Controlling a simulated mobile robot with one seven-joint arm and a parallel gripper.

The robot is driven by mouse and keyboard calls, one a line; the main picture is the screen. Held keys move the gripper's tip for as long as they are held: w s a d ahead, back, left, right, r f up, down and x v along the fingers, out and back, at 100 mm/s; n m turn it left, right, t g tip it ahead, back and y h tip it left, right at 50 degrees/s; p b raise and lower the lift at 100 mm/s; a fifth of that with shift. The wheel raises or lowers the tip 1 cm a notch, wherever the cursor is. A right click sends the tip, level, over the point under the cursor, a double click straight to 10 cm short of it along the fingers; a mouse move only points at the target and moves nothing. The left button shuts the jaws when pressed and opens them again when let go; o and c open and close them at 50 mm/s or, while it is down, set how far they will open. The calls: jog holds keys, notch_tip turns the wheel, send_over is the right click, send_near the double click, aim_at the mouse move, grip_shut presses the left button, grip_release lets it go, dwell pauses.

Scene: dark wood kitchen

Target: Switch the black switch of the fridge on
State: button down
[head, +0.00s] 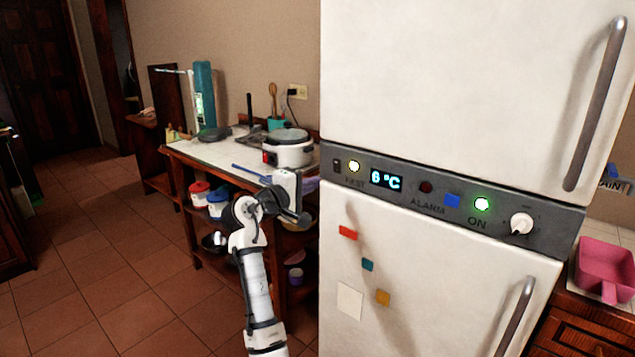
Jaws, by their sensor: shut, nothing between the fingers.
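The white fridge (420,80) fills the right half of the head view. A grey control panel (400,205) runs across it between its two doors. The small black switch (337,165) is at the panel's left end; its rocker position is too small to tell. Beside it, the lamp above the word FAST (353,166) glows pale yellow. My gripper (301,217) is left of the fridge and below the switch, apart from it. It is shut and empty; its fingertips are hard to make out.
The panel also has a 6 °C display (386,180), a dark red alarm lamp (426,187), a blue switch (452,200), a lit green lamp (482,204) and a white knob (522,223). A cluttered side table (205,155) stands behind my arm. Tiled floor (95,255) is clear at left.

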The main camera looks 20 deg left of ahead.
jog(key=s+a+f+b, duration=0.1)
jog(key=s+a, duration=0.1)
jog(key=s, duration=0.4)
jog(key=shift+f+b, duration=0.2)
jog(key=shift+b, duration=0.1)
jog(key=shift+s+a, duration=0.1)
